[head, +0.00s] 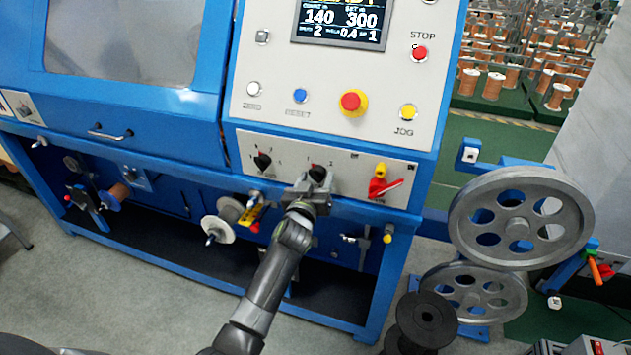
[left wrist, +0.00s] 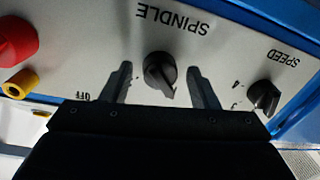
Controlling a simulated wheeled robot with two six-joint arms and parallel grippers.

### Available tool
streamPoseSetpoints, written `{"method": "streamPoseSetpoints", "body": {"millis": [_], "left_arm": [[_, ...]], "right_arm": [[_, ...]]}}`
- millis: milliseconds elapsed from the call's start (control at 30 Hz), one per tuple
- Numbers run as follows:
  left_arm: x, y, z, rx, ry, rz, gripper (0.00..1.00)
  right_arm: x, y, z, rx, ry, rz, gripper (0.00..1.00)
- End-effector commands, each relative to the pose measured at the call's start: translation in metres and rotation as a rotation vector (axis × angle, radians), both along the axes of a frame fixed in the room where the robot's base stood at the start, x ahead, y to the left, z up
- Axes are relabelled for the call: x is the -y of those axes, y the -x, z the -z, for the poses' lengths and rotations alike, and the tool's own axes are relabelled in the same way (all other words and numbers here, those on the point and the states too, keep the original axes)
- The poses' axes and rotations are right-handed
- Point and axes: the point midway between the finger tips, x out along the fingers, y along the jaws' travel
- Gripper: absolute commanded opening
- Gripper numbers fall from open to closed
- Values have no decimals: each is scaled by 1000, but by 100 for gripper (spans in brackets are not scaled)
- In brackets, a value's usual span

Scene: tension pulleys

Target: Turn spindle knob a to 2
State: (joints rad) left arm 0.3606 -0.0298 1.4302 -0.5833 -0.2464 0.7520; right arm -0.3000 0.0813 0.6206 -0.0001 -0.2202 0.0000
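The spindle knob (head: 318,173) is a black knob on the white panel, right of a second black knob. In the left wrist view the panel appears upside down. There the spindle knob (left wrist: 158,72) sits under the word SPINDLE, with its bar pointing down and slightly right. My left gripper (head: 312,188) is at this knob. Its two fingers stand apart on either side of the knob, with visible gaps. The OFF mark shows at the left; the gripper body hides the other spindle marks. My right gripper is not in view.
The speed knob (head: 262,160) is close on the left. A red switch handle (head: 380,187) with a yellow part is on the right. A red emergency button (head: 351,102) is above. Large grey pulleys (head: 520,218) stand at the right.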

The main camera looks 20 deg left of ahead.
Motion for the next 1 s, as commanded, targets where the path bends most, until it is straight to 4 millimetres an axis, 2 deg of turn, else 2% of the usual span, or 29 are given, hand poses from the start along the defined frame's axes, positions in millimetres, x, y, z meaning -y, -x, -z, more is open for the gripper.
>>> {"method": "streamPoseSetpoints", "body": {"millis": [33, 300, 667, 1000], "left_arm": [[0, 0, 0, 0, 0, 0, 47], [0, 0, 0, 0, 0, 0, 12], [0, 0, 1, 2, -58, 0, 12], [-1, 0, 2, 10, -308, 0, 12]], "right_arm": [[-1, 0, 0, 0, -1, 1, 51], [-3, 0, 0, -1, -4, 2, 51], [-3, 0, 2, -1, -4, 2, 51], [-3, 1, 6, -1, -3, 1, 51]]}}
